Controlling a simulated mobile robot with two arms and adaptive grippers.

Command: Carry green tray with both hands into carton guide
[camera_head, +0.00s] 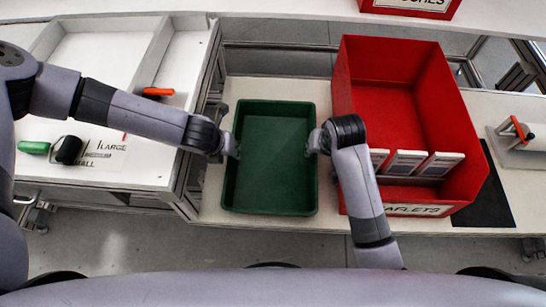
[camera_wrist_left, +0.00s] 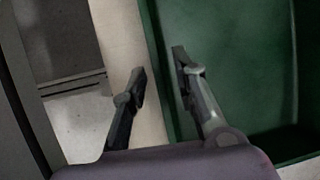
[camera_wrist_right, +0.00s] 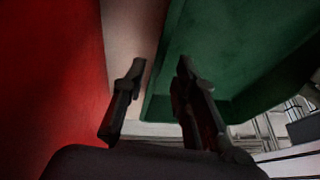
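The green tray (camera_head: 270,205) is empty and lies flat on the pale bench, between the white worktop and the red bin. My left gripper (camera_head: 234,148) is at its left rim. In the left wrist view its fingers (camera_wrist_left: 160,80) are apart, one outside the tray wall (camera_wrist_left: 153,50) and one on the inner side. My right gripper (camera_head: 316,143) is at the right rim. In the right wrist view its fingers (camera_wrist_right: 157,82) are also apart, either side of the tray's edge. Contact with the wall cannot be told. I cannot make out a carton guide for certain.
The red bin (camera_head: 358,80) with several white boxes stands close to the right of the tray. The white worktop (camera_head: 100,170) at left holds a green and black object (camera_head: 50,148) and an orange item (camera_head: 158,91). A dark mat (camera_head: 492,200) lies right of the bin.

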